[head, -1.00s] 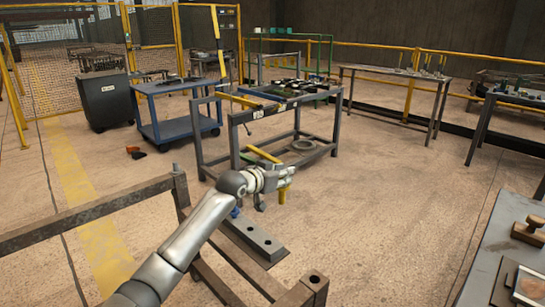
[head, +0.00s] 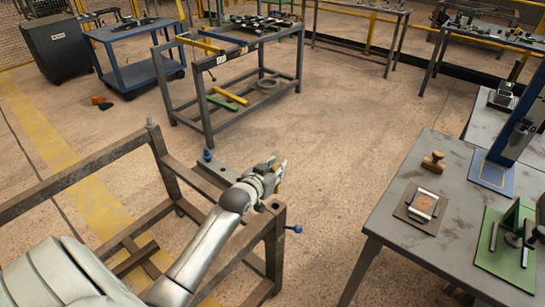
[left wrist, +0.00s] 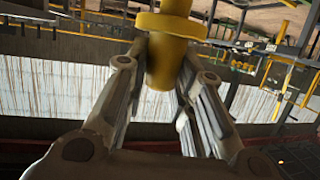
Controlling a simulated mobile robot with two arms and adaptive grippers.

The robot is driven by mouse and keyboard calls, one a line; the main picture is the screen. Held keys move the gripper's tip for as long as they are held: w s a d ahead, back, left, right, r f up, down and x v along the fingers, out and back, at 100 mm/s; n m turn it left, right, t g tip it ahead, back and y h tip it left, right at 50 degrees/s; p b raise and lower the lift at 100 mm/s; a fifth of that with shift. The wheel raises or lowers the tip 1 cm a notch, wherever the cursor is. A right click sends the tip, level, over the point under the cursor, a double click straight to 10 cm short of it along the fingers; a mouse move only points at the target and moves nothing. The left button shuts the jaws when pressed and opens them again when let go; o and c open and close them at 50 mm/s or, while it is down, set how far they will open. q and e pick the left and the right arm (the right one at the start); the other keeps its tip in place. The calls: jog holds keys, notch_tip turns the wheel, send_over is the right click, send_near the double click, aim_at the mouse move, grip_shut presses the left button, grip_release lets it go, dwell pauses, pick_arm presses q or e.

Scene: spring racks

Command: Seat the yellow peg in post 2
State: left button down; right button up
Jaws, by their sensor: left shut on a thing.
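My left gripper (head: 277,170) reaches in over the brown metal rack frame (head: 160,165) and is shut on the yellow peg (left wrist: 170,62). In the left wrist view the peg has a wide collar, and its shaft sits between the two fingers. The gripper is above the frame's right corner post. I cannot tell which spot is post 2.
A grey table (head: 390,222) on the right carries a stamp, a framed tile and a green fixture. A blue knob (head: 297,229) sticks out from the frame's right side. A grey workbench (head: 225,110) and a blue cart (head: 135,60) stand behind. Open floor lies between.

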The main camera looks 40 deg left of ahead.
dwell(0.3)
pick_arm(q)
jog(key=shift+r+p, duration=0.15)
jog(key=shift+p, duration=0.2)
jog(key=shift+f+b, duration=1.85)
jog(key=shift+f, duration=1.15)
jog(key=shift+p, duration=0.9)
notch_tip(320, 180, down, 7)
jog(key=b, duration=0.4)
dwell(1.9)
jog(key=c, duration=1.1)
grip_release()
jog(key=shift+c, duration=0.2)
